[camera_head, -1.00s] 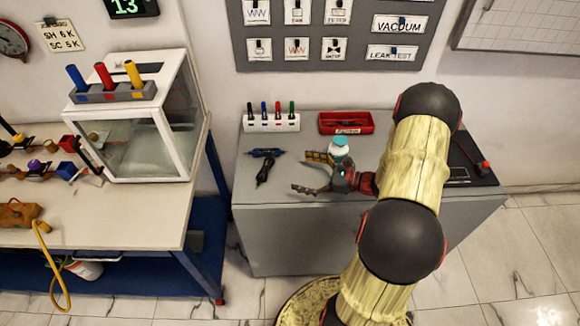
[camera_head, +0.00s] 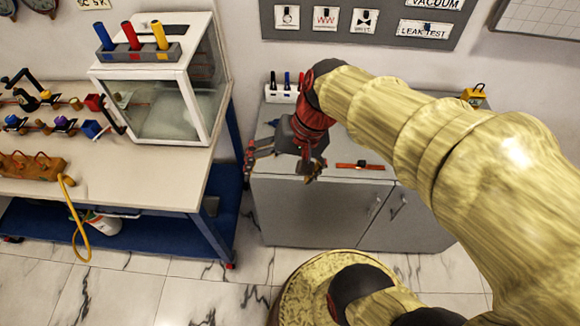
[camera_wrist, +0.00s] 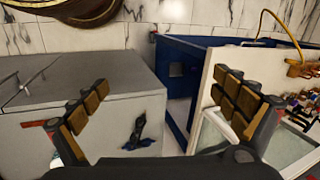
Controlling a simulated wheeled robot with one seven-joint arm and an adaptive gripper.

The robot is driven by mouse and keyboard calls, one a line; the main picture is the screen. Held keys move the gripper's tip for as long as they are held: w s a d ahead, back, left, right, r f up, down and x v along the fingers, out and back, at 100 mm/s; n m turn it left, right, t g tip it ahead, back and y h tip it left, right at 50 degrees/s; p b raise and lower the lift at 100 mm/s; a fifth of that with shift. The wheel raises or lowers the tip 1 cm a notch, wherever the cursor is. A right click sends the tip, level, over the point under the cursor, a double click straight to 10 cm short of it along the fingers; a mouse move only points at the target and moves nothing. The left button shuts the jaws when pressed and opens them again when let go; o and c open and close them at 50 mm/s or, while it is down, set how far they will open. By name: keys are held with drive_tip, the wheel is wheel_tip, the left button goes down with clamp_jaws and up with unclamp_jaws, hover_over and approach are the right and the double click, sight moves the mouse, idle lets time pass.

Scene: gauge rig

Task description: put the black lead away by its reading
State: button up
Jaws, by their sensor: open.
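The black lead (camera_wrist: 138,130) appears in the wrist view as a small dark bundle on the grey cabinet top (camera_wrist: 105,110). A bluish part shows with it, and I cannot clearly separate the two. In the head view the lead is hidden behind my gripper (camera_head: 283,162), which hangs over the left part of the cabinet top. In the wrist view my gripper (camera_wrist: 163,105) has its two padded fingers spread wide, with nothing between them. The lead lies below the gap, nearer the left finger, apart from both fingers.
A marker stand (camera_head: 283,94) is at the back of the cabinet. A red strip with a dark piece (camera_head: 360,166) lies right of my gripper. The left bench (camera_head: 130,180) bears a clear-sided box (camera_head: 170,110). Label cards (camera_head: 325,18) hang behind. A yellow padlock-like item (camera_head: 475,95) is at right.

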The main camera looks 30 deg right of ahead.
drive_tip(key=s+r+n+t+h, duration=0.3)
drive_tip(key=s+r+n, duration=0.1)
drive_tip(key=r+n, duration=0.1)
drive_tip(key=shift+d+r+n+t, duration=0.3)
drive_tip(key=shift+d+r+n, duration=0.1)
drive_tip(key=shift+r, duration=0.3)
drive_tip(key=shift+w, duration=0.1)
idle(0.5)
